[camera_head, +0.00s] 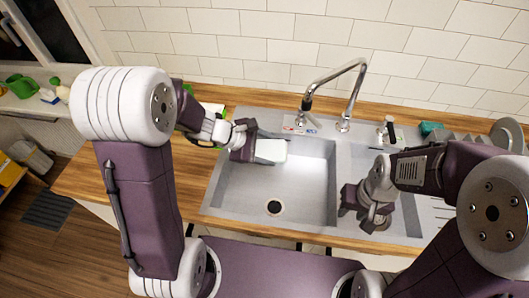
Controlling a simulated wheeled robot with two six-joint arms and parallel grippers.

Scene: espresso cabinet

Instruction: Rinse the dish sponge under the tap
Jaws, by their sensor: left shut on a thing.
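A pale whitish-green block, which looks like the dish sponge (271,151), is over the back part of the left sink basin (292,190). My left gripper (251,149) is shut on its left end. The tap (362,68) arches up behind the sink, and its spout points down to the right of and behind the sponge. The sponge is apart from the spout, and no water stream can be made out. My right gripper (366,215) hangs low over the right part of the sink; its jaw state is unclear.
A drain (274,207) is in the left basin's floor. A small dark fitting (389,130) stands right of the tap. A teal item (430,128) and a grey plate (507,133) are at the back right. Wooden counter (130,170) lies left of the sink.

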